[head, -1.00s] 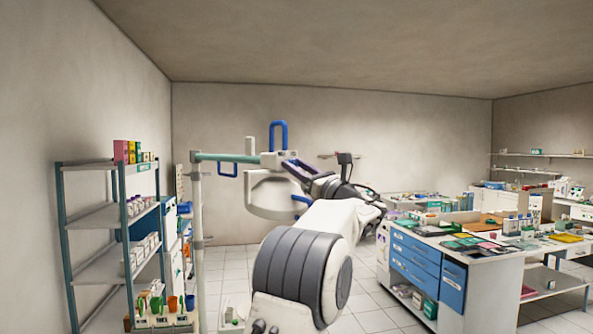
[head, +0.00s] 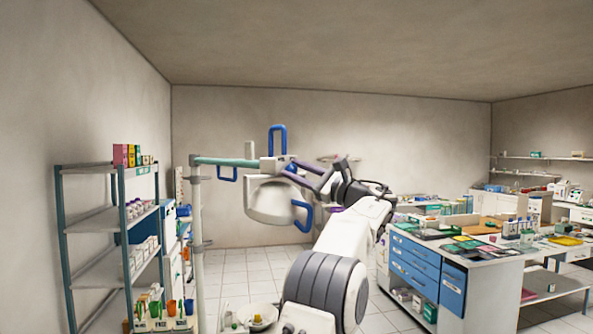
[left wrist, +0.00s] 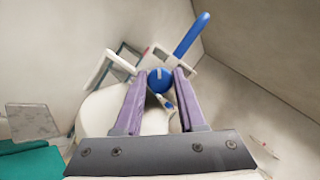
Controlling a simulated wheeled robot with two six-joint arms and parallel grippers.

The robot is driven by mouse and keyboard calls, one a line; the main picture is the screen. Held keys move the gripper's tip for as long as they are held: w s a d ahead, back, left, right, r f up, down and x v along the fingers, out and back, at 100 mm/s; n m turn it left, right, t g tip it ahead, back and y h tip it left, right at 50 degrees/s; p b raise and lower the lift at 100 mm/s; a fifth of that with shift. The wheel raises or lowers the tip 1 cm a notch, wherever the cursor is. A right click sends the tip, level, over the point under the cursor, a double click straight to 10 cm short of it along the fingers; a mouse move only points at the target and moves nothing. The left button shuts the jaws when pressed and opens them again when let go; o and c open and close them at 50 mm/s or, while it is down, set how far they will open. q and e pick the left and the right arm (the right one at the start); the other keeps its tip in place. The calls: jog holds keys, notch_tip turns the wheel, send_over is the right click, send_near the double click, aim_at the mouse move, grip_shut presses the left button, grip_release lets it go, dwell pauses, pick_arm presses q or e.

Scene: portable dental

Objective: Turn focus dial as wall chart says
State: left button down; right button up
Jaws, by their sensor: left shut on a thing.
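A white device head (head: 268,203) with blue handles hangs from a teal boom. The round blue focus dial (left wrist: 160,80) shows in the left wrist view with a pale mark near its top. My left gripper (left wrist: 160,72), with purple fingers, is shut on the dial, one finger on each side. In the head view my left gripper (head: 296,167) is at the device head's upper right, and the dial is hard to make out there. I cannot make out a readable wall chart. My right gripper is not in view.
A blue loop handle (head: 303,216) sticks out close below my left gripper. Another blue handle (head: 277,138) rises above the device. A shelf rack (head: 106,215) stands at left, and a cluttered counter (head: 480,247) at right. Tiled floor between them is partly free.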

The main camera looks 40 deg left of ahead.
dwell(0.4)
pick_arm(q)
jog(key=c, duration=0.5)
grip_release()
jog(key=shift+d, duration=0.1)
jog(key=shift+d+f, duration=0.15)
jog(key=shift+d, duration=0.1)
jog(key=shift+b+v, duration=1.9)
jog(key=shift+v, duration=3)
